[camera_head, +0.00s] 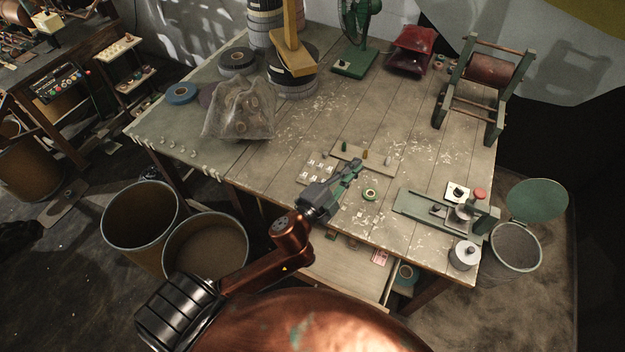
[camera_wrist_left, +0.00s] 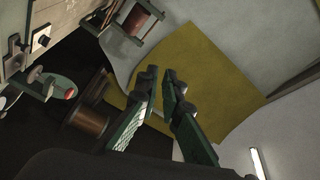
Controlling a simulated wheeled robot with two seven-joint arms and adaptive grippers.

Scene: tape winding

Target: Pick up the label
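My left gripper (camera_head: 354,168) is above the front middle of the wooden table (camera_head: 400,110), pointing away and to the right. In the left wrist view its two green fingers (camera_wrist_left: 160,78) stand apart with nothing between them. Several small white label-like pieces (camera_head: 316,166) lie on the table just left of the gripper. A red and white printed piece (camera_head: 379,257) lies at the open drawer (camera_head: 340,268) below the table edge. I cannot tell which is the label. The wrist view shows neither. My right gripper is not in view.
A green press-like device (camera_head: 445,212) and a metal pot (camera_head: 464,254) are at the right. A plastic bag (camera_head: 240,110) lies left.

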